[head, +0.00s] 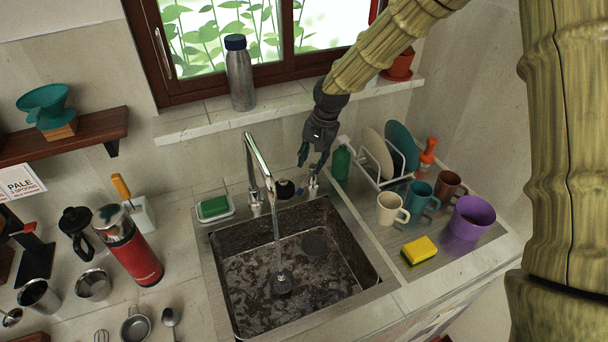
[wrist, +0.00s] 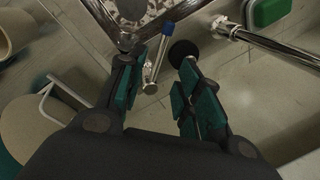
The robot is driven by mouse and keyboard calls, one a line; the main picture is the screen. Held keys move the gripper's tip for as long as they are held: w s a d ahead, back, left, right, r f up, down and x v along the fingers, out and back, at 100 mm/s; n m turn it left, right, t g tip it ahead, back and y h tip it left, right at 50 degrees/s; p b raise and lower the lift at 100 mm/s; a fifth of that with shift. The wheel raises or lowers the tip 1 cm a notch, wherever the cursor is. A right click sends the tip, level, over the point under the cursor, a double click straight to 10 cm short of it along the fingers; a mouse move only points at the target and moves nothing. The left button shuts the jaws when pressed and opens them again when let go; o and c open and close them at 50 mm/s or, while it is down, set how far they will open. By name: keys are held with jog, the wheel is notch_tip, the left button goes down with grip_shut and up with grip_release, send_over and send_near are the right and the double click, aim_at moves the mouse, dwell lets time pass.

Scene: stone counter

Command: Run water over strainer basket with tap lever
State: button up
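The sink (head: 225,275) is wet and brown-stained. A chrome tap (head: 250,165) arches over it, and a thin stream of water falls from its spout. My gripper (head: 313,165) points down just above the lever. In the wrist view my gripper (wrist: 158,95) is open, with the lever between its fingers; contact cannot be told.
A black knob (head: 285,189) and a green sponge dish (head: 215,208) lie left of the lever. A green bottle (head: 341,162) and a dish rack (head: 385,180) with plates stand close right. Mugs (head: 391,209), a purple pot (head: 470,218) and a yellow sponge (head: 420,250) sit further right.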

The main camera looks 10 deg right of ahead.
aim_at(305, 182)
jog(key=f, duration=0.2)
jog(key=w+f+p, duration=0.1)
jog(key=a+f, duration=0.1)
jog(key=f, duration=0.1)
jog(key=shift+w+f+p, duration=0.3)
jog(key=shift+p, duration=0.1)
jog(key=shift+f, duration=0.35)
jog(key=shift+s+a+f+p, duration=0.15)
jog(key=shift+s+f+p, duration=0.3)
jog(key=shift+p, duration=0.05)
jog(key=shift+w+a+f, duration=0.1)
jog(key=shift+w+f, duration=0.15)
jog(key=shift+f, duration=0.25)
jog(key=shift+w+f, duration=0.2)
jog(key=shift+f, duration=0.3)
jog(key=shift+s+r, duration=0.15)
jog(key=shift+s, duration=0.05)
jog(key=shift+w, duration=0.1)
grip_shut()
